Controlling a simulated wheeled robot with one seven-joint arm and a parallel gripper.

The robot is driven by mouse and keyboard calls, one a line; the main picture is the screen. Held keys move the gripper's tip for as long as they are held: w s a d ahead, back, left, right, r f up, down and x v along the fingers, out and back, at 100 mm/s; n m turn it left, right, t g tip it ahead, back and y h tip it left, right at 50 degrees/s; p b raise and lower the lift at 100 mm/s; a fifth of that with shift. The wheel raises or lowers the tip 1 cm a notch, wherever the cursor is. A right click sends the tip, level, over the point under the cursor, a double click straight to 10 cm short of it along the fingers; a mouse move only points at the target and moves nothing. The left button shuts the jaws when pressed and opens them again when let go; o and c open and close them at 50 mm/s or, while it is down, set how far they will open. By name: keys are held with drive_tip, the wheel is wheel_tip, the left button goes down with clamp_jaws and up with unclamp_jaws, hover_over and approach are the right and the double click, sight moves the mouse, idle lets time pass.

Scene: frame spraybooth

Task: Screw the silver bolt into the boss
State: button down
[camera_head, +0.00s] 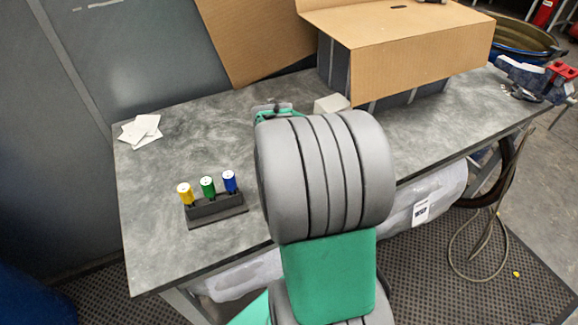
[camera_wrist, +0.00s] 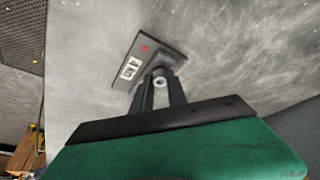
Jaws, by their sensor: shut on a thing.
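In the wrist view my gripper (camera_wrist: 162,76) is shut on a small silver ring-shaped piece, which looks like the end of the silver bolt (camera_wrist: 159,82). Its fingers reach over a dark plate (camera_wrist: 162,48) that carries a red dot and a white label. I cannot make out the boss; it may be hidden behind the fingers. Whether the bolt touches anything is not clear. In the head view my own arm covers the gripper and most of the work spot.
A black holder (camera_head: 217,213) with yellow, green and blue capped pieces stands at the table's left front. White cards (camera_head: 141,130) lie at the back left. A pale block (camera_head: 331,104) and a cardboard box (camera_head: 408,55) stand behind my arm. A vise (camera_head: 540,78) sits at right.

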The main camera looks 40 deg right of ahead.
drive_tip(key=shift+m, duration=0.3)
drive_tip(key=shift+w+a+f+m+g+b, duration=0.15)
drive_tip(key=shift+m+g, duration=0.1)
drive_tip(key=shift+m, duration=0.2)
drive_tip(key=shift+d+f+m+g+b, duration=0.15)
drive_tip(key=shift+m+g, duration=0.1)
drive_tip(key=shift+m, duration=0.2)
drive_tip(key=shift+a+r+m+g+h, duration=0.1)
drive_tip(key=shift+m+g+h, duration=0.2)
drive_tip(key=shift+m, duration=0.6)
drive_tip(key=shift+r+m, duration=0.15)
drive_tip(key=shift+m, duration=0.35)
drive_tip(key=c, duration=1.6)
unclamp_jaws()
drive_tip(key=shift+o, duration=0.2)
